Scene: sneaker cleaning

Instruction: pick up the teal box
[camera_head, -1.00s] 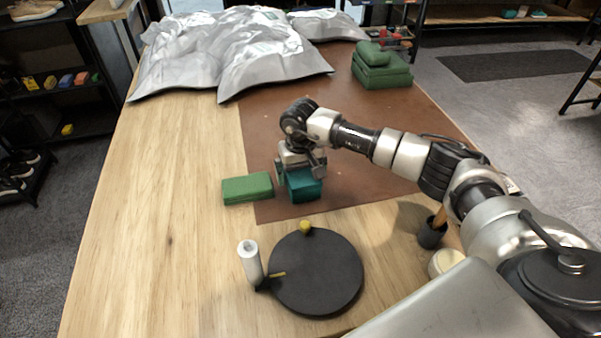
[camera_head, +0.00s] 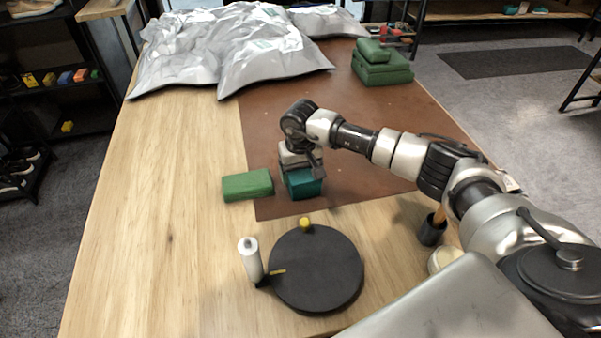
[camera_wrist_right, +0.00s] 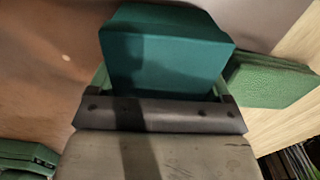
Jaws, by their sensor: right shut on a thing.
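The teal box (camera_head: 304,184) is at the front edge of the brown mat (camera_head: 350,130), just right of a green box (camera_head: 247,185). My right gripper (camera_head: 290,172) comes down on it from above and behind, and is shut on it. In the right wrist view the teal box (camera_wrist_right: 165,55) fills the space in front of the gripper (camera_wrist_right: 160,98). I cannot tell whether the box is clear of the mat. My left gripper is not in view.
A black round turntable (camera_head: 316,270) with a white cylinder (camera_head: 250,259) beside it stands in front. Grey bags (camera_head: 230,50) lie at the back left and stacked green boxes (camera_head: 382,70) at the back right. The table's left side is clear.

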